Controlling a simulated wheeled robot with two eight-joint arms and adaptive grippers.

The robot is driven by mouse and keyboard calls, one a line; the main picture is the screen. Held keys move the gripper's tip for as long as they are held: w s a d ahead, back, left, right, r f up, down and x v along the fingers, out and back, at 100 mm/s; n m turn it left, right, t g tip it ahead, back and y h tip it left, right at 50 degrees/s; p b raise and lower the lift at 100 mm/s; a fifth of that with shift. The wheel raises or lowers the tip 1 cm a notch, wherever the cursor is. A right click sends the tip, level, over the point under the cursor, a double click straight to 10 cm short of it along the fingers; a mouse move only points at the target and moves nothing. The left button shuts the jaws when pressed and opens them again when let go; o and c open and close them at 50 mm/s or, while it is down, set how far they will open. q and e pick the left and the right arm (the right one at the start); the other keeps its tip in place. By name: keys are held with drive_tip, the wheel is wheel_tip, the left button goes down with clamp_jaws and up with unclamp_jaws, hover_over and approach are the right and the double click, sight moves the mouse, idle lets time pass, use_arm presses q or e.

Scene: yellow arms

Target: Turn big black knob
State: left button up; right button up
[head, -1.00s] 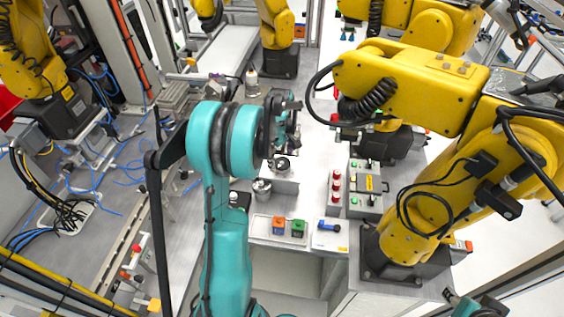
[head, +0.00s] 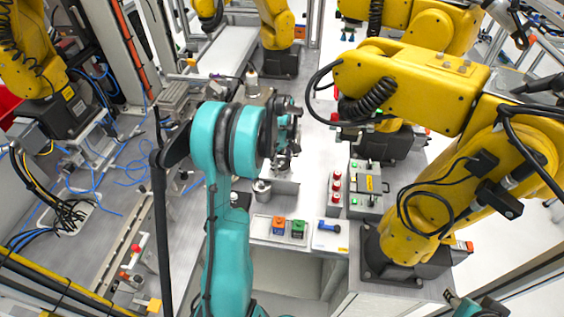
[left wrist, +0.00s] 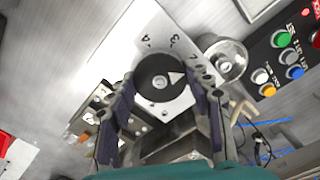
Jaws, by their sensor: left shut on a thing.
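The big black knob (left wrist: 160,77) is round with a white triangle pointer and sits on a white plate (left wrist: 112,55) marked with numbers, in the left wrist view. The pointer is at the knob's right side, towards the marks 2 and 3. My left gripper (left wrist: 160,74) is shut on the knob, one finger on each side of its rim. In the head view my left gripper (head: 283,160) is over the white plate (head: 280,186) and hides most of the knob. My right gripper is not clearly in view.
A metal cylinder (left wrist: 226,58) stands close to the right finger. A control box (left wrist: 290,50) with coloured buttons is further right. In the head view, orange (head: 278,226) and green (head: 298,228) blocks lie in front, and a large yellow arm (head: 410,90) stands at right.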

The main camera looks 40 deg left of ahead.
sight(282, 163)
use_arm(q)
drive_tip(key=m, duration=0.4)
drive_tip(key=shift+b, duration=0.4)
drive_tip(key=shift+m+b, duration=0.3)
drive_tip(key=shift+m, duration=2)
drive_tip(key=o, duration=1.2)
drive_tip(key=shift+c, duration=0.2)
drive_tip(key=shift+r, duration=0.1)
wheel_tip(282, 163, up, 12)
